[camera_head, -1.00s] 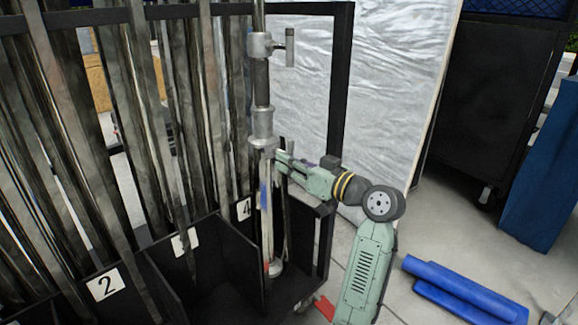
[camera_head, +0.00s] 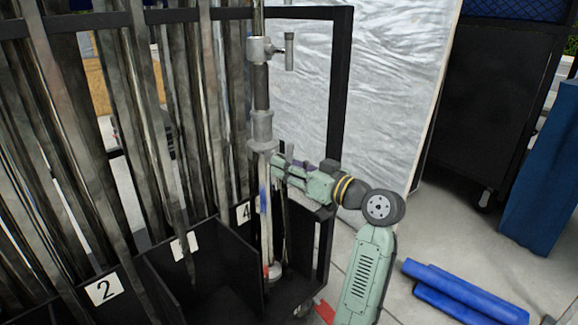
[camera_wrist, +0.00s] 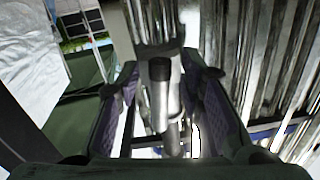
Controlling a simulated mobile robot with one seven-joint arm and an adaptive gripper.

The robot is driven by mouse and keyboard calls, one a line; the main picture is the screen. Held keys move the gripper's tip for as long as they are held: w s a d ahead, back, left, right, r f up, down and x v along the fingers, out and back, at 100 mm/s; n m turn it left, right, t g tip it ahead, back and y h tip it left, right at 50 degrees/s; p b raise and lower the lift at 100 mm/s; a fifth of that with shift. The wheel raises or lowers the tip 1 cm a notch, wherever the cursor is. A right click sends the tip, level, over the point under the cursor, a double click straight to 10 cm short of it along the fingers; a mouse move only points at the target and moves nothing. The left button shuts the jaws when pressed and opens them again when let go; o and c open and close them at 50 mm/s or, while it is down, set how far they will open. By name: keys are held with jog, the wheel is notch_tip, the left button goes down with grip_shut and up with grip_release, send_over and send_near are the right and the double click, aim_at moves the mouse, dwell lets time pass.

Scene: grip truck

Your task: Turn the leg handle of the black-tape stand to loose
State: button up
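The stand (camera_head: 262,138) is an upright metal pole at the right end of the cart, with dark wrap (camera_head: 261,85) on its upper part. A clamp with a hanging handle (camera_head: 289,52) sits near its top. My gripper (camera_head: 275,164) is beside the pole, just below the lower collar. In the wrist view, a grey cylindrical handle with a black end (camera_wrist: 160,72) stands between the two purple-padded fingers of my gripper (camera_wrist: 162,66). The fingers are apart, with gaps on both sides of the handle. In the head view my gripper hides this handle.
A black cart with numbered bays (camera_head: 198,262) holds several metal poles (camera_head: 135,120) to the left. A silvery sheeted panel (camera_head: 390,90) stands behind. Blue rolls (camera_head: 465,295) lie on the floor to the right, near a dark wheeled cabinet (camera_head: 490,110).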

jog(key=v, duration=1.2)
jog(key=shift+d, duration=0.1)
